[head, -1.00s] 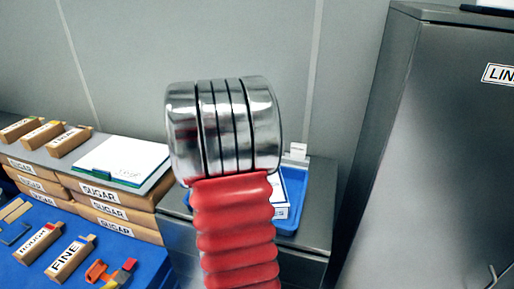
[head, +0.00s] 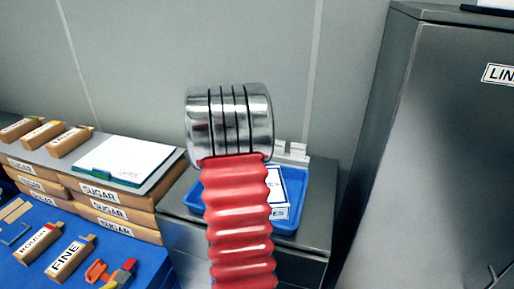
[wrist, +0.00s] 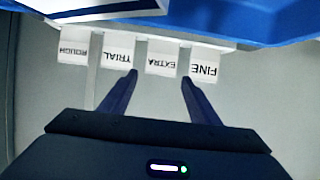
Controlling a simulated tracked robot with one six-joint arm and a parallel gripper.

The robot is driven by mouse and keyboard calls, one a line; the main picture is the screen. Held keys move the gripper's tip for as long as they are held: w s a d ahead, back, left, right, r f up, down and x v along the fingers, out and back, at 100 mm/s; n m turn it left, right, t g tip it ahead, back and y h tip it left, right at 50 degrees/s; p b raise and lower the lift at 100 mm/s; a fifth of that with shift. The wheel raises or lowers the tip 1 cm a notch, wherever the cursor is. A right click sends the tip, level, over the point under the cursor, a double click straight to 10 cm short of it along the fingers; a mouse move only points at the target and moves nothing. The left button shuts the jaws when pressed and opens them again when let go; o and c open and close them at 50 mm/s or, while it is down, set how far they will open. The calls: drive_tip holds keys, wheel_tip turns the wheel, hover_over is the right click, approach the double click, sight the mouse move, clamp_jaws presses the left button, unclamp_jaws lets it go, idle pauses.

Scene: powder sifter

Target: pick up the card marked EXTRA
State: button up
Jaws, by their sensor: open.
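The card marked EXTRA (wrist: 162,60) is a small white tab in the wrist view, with its letters upside down. It stands in a row with the TRIAL card (wrist: 118,52) on its left and the FINE card (wrist: 204,72) on its right. My gripper (wrist: 159,78) is open and empty, its dark fingertips either side of the lower end of the EXTRA card in the picture. I cannot tell whether the card is between the fingers in depth. In the head view, white tabs (head: 294,151) stand behind the blue tray; my arm hides my gripper.
The ROUGH card (wrist: 73,46) is at the row's left end. The blue tray (head: 303,190) holds white sheets on a grey cabinet. A tall dark cabinet (head: 440,140) stands close on the right. Boxes marked SUGAR (head: 100,192) and a white pad (head: 125,160) are on the left.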

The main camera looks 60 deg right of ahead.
drive_tip(key=shift+d+f, duration=0.1)
drive_tip(key=shift+x, duration=2.45)
drive_tip(key=shift+w, duration=0.1)
drive_tip(key=c, duration=0.8)
drive_tip(key=shift+r, duration=0.25)
wheel_tip(320, 180, up, 10)
drive_tip(key=shift+f, duration=0.1)
